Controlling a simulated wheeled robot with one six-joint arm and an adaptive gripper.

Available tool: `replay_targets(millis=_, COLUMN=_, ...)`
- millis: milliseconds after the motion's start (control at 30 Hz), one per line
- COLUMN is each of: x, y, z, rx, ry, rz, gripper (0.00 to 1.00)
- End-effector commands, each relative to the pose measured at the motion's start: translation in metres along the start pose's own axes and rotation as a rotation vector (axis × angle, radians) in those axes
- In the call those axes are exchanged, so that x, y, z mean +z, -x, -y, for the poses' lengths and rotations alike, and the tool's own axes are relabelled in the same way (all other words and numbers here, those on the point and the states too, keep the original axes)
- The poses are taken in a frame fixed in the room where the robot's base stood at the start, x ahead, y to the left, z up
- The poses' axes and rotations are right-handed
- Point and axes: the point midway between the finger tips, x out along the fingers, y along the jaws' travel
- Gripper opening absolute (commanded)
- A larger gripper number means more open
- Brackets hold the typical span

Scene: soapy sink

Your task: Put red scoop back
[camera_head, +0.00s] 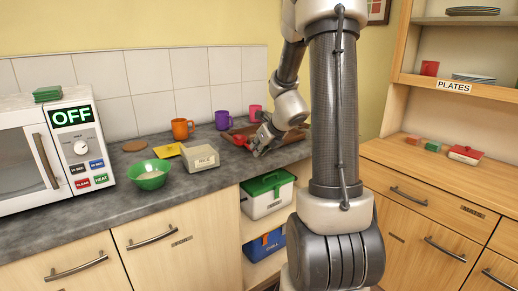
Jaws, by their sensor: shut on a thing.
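My gripper (252,147) is low over the counter in front of the brown wooden tray (288,141). It is shut on a small red thing (239,140), which looks like the red scoop. Much of the scoop is hidden by the fingers, and I cannot tell whether it touches the counter or the tray. A beige labelled box (201,159) stands just left of my gripper. A green bowl (149,180) with pale contents stands further left.
Orange (181,129), purple (222,120) and pink (254,112) mugs stand behind. A yellow flat thing (167,150) and a brown round mat (134,145) lie near the microwave (40,155). The counter's front strip (170,206) is clear.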

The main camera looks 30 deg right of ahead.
Motion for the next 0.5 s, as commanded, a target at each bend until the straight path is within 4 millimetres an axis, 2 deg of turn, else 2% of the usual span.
replay_targets(millis=500, x=-0.0061, y=-0.0065, z=-0.0003, rx=0.001, ry=-0.001, rz=0.0, gripper=0.0)
